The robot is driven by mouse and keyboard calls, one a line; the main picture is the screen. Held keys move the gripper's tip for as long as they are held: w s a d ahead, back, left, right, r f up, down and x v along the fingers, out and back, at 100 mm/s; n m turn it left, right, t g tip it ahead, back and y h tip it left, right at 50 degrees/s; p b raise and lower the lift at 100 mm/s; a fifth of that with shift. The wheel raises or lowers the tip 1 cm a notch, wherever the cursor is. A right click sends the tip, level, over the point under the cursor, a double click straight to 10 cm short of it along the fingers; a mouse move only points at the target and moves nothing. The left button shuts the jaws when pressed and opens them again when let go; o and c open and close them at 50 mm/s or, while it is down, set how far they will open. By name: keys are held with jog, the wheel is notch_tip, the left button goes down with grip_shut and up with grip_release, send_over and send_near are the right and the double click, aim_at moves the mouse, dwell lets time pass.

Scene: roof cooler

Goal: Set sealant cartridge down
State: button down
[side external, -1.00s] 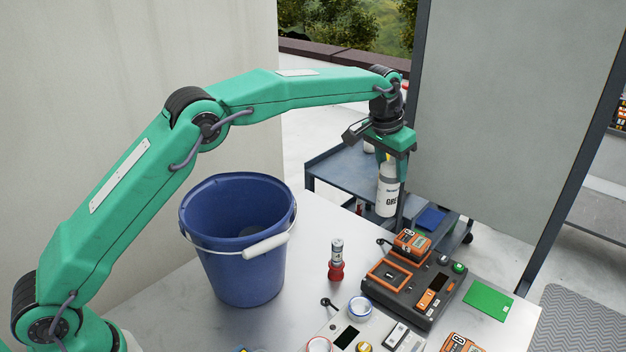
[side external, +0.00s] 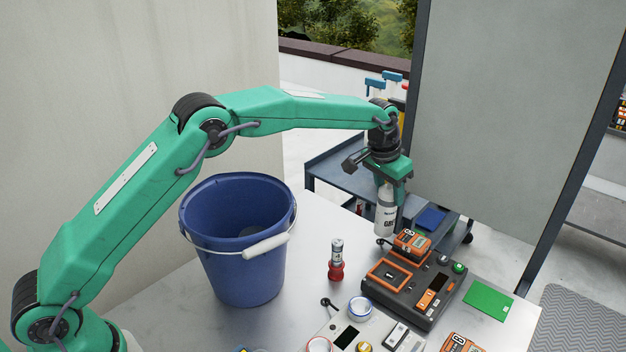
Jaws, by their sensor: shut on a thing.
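My gripper (side external: 387,184) is at the upper right of the work table, pointing down. It is shut on the sealant cartridge (side external: 385,216), a white tube with dark lettering that hangs upright below the fingers. The cartridge is in front of the blue-grey cart in the picture, just behind the orange-and-black charger. I cannot tell whether its lower end touches the table or hangs above it.
A blue bucket (side external: 240,285) stands left on the metal table (side external: 300,318). A small red-based canister (side external: 336,262) stands mid-table. The charger (side external: 412,287) with an orange battery (side external: 411,244) and a green card (side external: 488,299) are at right. The cart (side external: 335,168) is behind.

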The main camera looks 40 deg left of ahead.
aim_at(387, 203)
jog(key=shift+f, duration=1.9)
jog(key=c, duration=0.8)
grip_release()
jog(key=shift+f, duration=0.1)
jog(key=v, duration=1.2)
